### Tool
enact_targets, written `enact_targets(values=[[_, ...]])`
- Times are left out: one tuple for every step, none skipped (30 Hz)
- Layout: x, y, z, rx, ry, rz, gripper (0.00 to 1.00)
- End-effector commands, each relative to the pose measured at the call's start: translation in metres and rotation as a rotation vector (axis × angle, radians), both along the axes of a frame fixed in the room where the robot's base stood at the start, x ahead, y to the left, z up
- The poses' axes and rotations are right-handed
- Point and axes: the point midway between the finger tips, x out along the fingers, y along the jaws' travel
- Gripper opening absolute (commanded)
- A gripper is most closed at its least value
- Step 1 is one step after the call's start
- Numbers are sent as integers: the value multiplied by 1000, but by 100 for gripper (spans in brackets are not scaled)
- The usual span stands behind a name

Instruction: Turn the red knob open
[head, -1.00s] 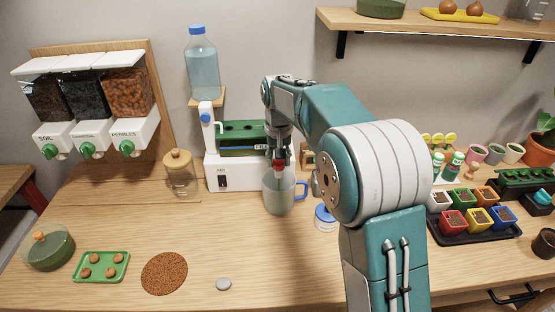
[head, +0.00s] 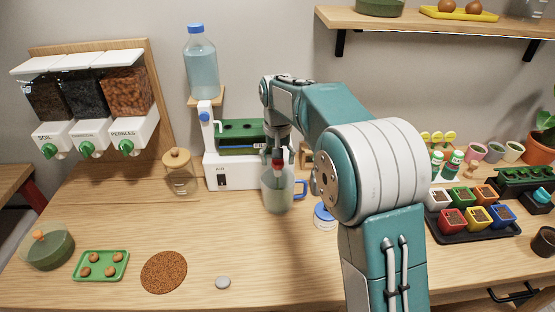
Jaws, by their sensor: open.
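The small red knob (head: 277,164) shows above the rim of a clear grey-green jug (head: 277,190) with a blue handle. The jug stands on the wooden bench in front of a white machine (head: 236,172). My gripper (head: 278,152) points down from the end of my arm, right over the red knob. The jaws are open. They are small and dark here, and I cannot tell whether they touch the knob or stand around it. Part of the machine behind my gripper is hidden.
A lidded glass jar (head: 180,173) stands left of the machine. A blue-and-white tub (head: 324,217) is right of the jug. A water bottle (head: 202,65) stands above the machine. The front bench holds a green tray (head: 101,280), a brown round mat (head: 164,272) and a grey disc (head: 223,283).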

Motion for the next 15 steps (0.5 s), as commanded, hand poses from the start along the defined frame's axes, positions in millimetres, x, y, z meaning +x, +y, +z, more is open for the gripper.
enact_targets(values=[[0, 0, 0, 0, -1, 0, 82], [0, 0, 1, 0, -2, 0, 82], [0, 0, 2, 1, -3, 0, 82], [1, 1, 3, 1, -3, 0, 82], [1, 1, 6, 1, -4, 0, 82], [1, 1, 10, 1, -4, 0, 82], [1, 1, 14, 1, -5, 0, 82], [1, 1, 19, 1, -6, 0, 82], [1, 1, 27, 1, -6, 0, 82], [1, 1, 33, 1, -7, 0, 82], [2, 1, 40, 1, -7, 0, 82], [2, 1, 49, 1, -7, 0, 82], [2, 1, 55, 1, -7, 0, 82], [2, 1, 61, 1, -6, 0, 82], [2, 1, 69, 1, -5, 0, 82]])
